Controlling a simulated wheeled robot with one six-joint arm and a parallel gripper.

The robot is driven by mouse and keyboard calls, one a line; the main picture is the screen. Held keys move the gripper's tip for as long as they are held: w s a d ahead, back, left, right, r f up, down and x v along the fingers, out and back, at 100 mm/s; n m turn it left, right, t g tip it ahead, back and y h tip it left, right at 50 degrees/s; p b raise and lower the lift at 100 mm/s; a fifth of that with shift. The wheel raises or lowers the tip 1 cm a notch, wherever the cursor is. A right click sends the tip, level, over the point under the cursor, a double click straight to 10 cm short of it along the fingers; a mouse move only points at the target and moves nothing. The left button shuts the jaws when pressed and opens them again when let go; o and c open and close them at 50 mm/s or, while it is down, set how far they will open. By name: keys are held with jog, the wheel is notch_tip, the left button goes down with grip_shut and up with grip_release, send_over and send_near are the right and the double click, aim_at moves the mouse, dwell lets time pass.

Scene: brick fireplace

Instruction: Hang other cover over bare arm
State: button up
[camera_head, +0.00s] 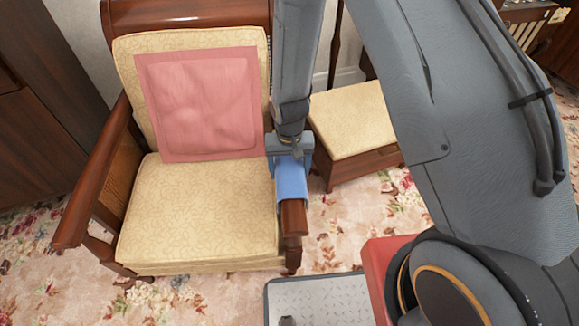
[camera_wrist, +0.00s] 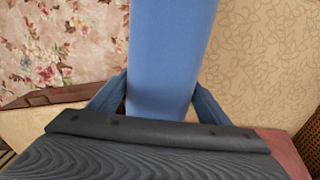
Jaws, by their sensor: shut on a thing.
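A cream-upholstered wooden armchair (camera_head: 200,215) stands at the left in the head view. A blue cover (camera_head: 291,180) lies over its right arm (camera_head: 294,218), whose bare front end sticks out below it. My gripper (camera_head: 290,158) is above that arm, shut on the upper end of the blue cover. In the wrist view the cover (camera_wrist: 170,50) runs between the two fingers (camera_wrist: 158,98). The chair's left arm (camera_head: 93,180) shows bare wood. The far side of the blue cover is hidden.
A pink cushion (camera_head: 200,105) leans on the chair back. A cream-topped wooden stool (camera_head: 352,120) stands just right of the chair. A dark wooden cabinet (camera_head: 35,110) is at the far left. Floral carpet (camera_head: 170,300) lies open in front of the chair.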

jog(key=o, duration=1.2)
jog(key=shift+r, duration=3.9)
jog(key=s+d+r+p, duration=0.1)
jog(key=s+d+r, duration=0.4)
jog(key=r, duration=0.3)
jog(key=s+d+r+p, duration=0.2)
jog(key=s+d+r, duration=0.3)
jog(key=r, duration=0.3)
jog(key=s+d+r+p, duration=0.2)
jog(key=s+d+r, duration=0.2)
jog(key=r, duration=0.4)
jog(key=shift+s+d+r, duration=0.4)
jog(key=shift+s, duration=0.2)
